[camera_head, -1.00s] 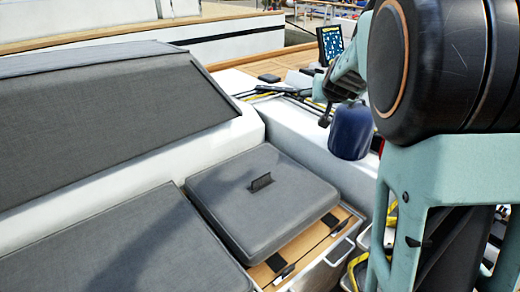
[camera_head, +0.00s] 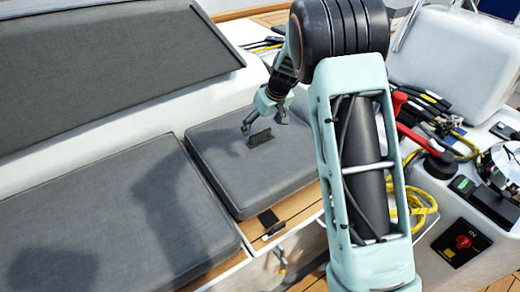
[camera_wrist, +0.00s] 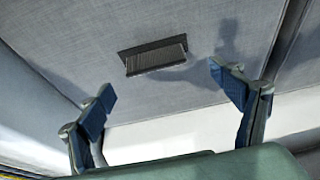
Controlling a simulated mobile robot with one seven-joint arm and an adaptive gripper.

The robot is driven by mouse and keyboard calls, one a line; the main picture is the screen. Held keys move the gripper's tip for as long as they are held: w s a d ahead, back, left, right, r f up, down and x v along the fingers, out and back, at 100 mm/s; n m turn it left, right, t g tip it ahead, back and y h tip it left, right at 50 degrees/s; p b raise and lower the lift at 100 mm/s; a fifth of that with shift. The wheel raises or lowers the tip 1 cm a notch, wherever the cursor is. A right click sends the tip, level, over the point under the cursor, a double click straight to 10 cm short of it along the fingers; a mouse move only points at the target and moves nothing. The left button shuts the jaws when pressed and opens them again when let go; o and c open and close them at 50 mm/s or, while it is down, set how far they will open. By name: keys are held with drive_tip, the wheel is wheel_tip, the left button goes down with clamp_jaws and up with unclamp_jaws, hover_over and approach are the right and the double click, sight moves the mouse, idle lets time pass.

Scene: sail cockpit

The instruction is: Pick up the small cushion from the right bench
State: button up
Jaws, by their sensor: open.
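The small grey cushion (camera_head: 255,180) lies flat on the bench, with a dark upright tab (camera_head: 260,139) on its top. My gripper (camera_head: 262,118) is over the cushion's far part, close to the tab; whether it touches cannot be told from the head view. In the wrist view, the fingers (camera_wrist: 168,97) are spread wide and empty. The tab (camera_wrist: 155,56) shows beyond the fingertips, between them and nearer the left one, with the grey cushion fabric (camera_wrist: 70,40) around it.
A longer grey cushion (camera_head: 120,215) lies beside it on the left, and a grey backrest (camera_head: 110,55) rises behind. A winch (camera_head: 500,165), a yellow rope (camera_head: 415,205) and a red-handled lever (camera_head: 410,130) are on the right. A wooden strip (camera_head: 290,215) fronts the small cushion.

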sight(260, 132)
drive_tip(key=x, duration=0.3)
drive_tip(key=b+x, duration=0.1)
drive_tip(key=x, duration=0.1)
drive_tip(key=shift+w+d+f, duration=0.15)
drive_tip(key=shift+w+f, duration=0.15)
drive_tip(key=shift+f, duration=0.05)
